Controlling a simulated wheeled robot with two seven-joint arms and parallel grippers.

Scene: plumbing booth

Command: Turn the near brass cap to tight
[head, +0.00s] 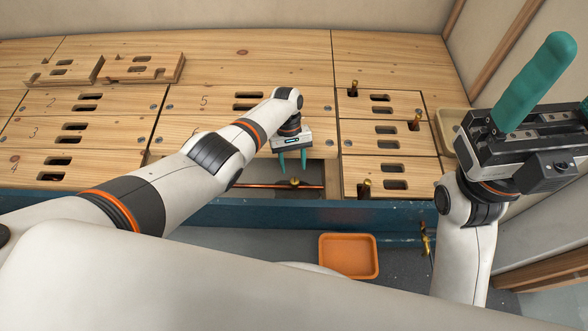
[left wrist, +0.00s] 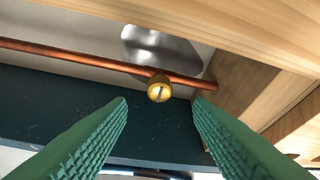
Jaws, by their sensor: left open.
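A brass cap (head: 295,181) with a slot across its face sits on a copper pipe (head: 255,185) in the open gap at the front of the wooden deck. In the left wrist view the cap (left wrist: 159,90) lies ahead between the fingertips, apart from both, its slot close to upright in the picture. My left gripper (head: 292,165) is open and empty, pointing down just above the cap. My right gripper (head: 540,80) is raised at the right, away from the deck; its teal fingers overlap in view, so its opening does not show.
Loose slotted boards (head: 142,67) lie at the back left. A blue beam (head: 230,215) runs along the front. An orange tray (head: 348,256) is below. Wooden edges flank the gap.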

